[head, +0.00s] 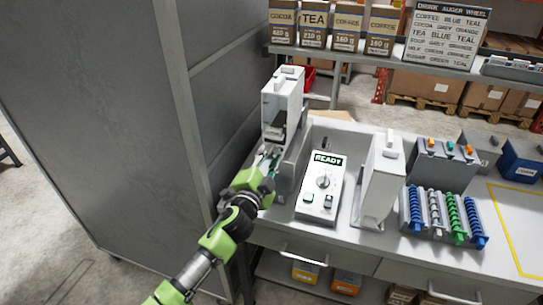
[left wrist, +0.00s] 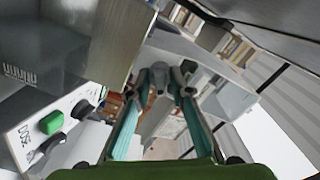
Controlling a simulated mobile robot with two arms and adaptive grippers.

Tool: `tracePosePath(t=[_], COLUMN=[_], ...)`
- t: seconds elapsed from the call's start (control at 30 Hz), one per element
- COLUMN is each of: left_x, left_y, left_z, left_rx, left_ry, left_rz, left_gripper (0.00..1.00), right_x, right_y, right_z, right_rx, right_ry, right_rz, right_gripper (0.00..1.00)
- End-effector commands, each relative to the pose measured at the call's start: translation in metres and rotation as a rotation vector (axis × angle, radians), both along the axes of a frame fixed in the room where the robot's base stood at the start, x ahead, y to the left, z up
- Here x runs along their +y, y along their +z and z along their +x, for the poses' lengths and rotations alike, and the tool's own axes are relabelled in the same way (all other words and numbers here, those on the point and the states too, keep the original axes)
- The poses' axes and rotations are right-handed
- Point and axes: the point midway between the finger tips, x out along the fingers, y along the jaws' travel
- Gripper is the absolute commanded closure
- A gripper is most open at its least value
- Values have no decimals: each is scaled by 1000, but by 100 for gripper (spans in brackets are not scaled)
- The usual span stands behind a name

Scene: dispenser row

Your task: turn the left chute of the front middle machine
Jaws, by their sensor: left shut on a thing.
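A white dispenser machine (head: 284,95) with a grey front stands at the left end of the counter. My left gripper (head: 270,157) is at its lower front and is shut on a grey part, apparently the chute (left wrist: 158,78), between its teal fingers in the left wrist view. The fingers and machine hide most of that part, so its turn angle cannot be told. A control box (head: 322,187) reading READY, with a dial and green and dark buttons, is right of the gripper. A second white machine (head: 383,182) stands further right. My right gripper is not in view.
A grey cabinet wall (head: 110,120) rises close on the left. Blue, white and green augers (head: 443,217) lie in a rack at the right. Boxes labelled COCOA, TEA and COFFEE and a text sign (head: 447,35) stand on the shelf behind.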

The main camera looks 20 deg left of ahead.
Motion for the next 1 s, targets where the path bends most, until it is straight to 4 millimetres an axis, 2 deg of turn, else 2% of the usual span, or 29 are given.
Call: tracePosePath(t=[0.7, 1.0], left_x=[-1, -1], left_y=[-2, -3], left_z=[0, 0], left_rx=[-26, -33], left_ry=[-1, -1], left_rz=[677, 910], left_gripper=[100, 100], right_x=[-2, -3], right_y=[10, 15], right_z=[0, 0], right_rx=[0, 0], right_ry=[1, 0], right_rz=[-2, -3], right_gripper=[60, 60])
